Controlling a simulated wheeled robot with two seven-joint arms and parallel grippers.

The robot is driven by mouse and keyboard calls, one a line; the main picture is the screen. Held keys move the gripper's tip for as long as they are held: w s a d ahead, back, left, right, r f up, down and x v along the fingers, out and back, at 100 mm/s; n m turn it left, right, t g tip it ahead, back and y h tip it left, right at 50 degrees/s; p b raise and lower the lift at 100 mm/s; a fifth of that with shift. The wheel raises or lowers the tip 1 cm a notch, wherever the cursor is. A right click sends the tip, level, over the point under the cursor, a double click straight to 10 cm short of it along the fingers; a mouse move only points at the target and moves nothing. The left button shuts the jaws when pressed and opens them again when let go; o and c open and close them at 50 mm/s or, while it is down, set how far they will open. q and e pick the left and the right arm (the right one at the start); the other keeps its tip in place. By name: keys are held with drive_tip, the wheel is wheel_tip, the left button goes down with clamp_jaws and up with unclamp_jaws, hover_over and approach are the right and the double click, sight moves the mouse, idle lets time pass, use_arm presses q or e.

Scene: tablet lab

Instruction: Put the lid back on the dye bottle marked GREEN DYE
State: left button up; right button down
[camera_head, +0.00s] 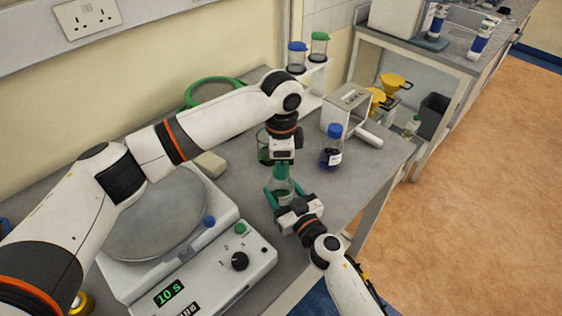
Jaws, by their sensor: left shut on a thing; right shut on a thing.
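A clear bottle (282,190) with greenish contents stands upright at the front of the grey bench, between my two grippers. My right gripper (285,191) reaches in from the front with teal fingers and is shut around the bottle's body. My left gripper (281,170) points straight down from above and is shut at the bottle's mouth on what looks like the green lid, mostly hidden by the fingers. I cannot tell whether the lid touches the neck. The bottle's label cannot be read from here.
A blue-capped bottle (332,147) stands to the right. A glass beaker with green (263,147) is close behind my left gripper. A white balance-like machine (220,275) fills the bench at left.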

use_arm(q)
drive_tip(key=shift+m, duration=1.2)
drive_tip(key=o, duration=1.1)
drive_tip(key=shift+r, duration=2.25)
drive_tip(key=shift+c, duration=0.6)
drive_tip(key=n, duration=0.1)
drive_tip(key=r+n, duration=0.1)
drive_tip(key=n, duration=0.2)
drive_tip(key=shift+r, duration=0.3)
drive_tip(key=n, duration=0.2)
drive_tip(key=r+n, duration=0.1)
drive_tip(key=n, duration=0.1)
drive_tip(key=r+n, duration=0.1)
drive_tip(key=n, duration=0.2)
